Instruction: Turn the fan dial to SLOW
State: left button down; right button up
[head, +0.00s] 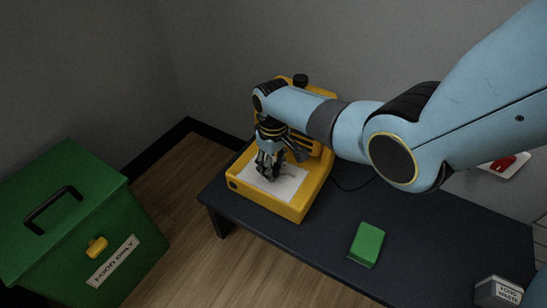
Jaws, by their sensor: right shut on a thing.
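A yellow fan unit (290,208) stands at the left end of the dark table, with a white panel (288,188) on its base. My right gripper (268,172) points down over this panel, its fingers low against it. It is shut on what seems to be the fan dial, which the fingers hide. The dial's setting and any markings such as SLOW cannot be read. The upright back of the fan is partly covered by my right arm. My left gripper is not in view.
A green block (367,244) lies on the dark table (440,235). A small labelled box (497,291) is at the lower right. A green lidded bin (80,225) with a label stands left of the table, on the wooden floor. Grey walls are close behind.

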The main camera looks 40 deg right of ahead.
aim_at(273, 166)
jog(key=m+p, duration=0.1)
jog(key=m, duration=0.3)
jog(key=shift+r, duration=0.1)
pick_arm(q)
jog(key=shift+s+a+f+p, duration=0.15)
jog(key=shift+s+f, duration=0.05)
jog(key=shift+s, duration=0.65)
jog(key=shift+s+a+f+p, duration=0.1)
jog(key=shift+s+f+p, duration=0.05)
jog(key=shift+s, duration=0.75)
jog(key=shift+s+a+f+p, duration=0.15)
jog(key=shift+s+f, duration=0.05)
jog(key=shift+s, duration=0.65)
pick_arm(e)
jog(key=shift+m, duration=0.9)
jog(key=o, duration=1.1)
jog(key=shift+o, duration=0.2)
notch_tip(273, 166, up, 12)
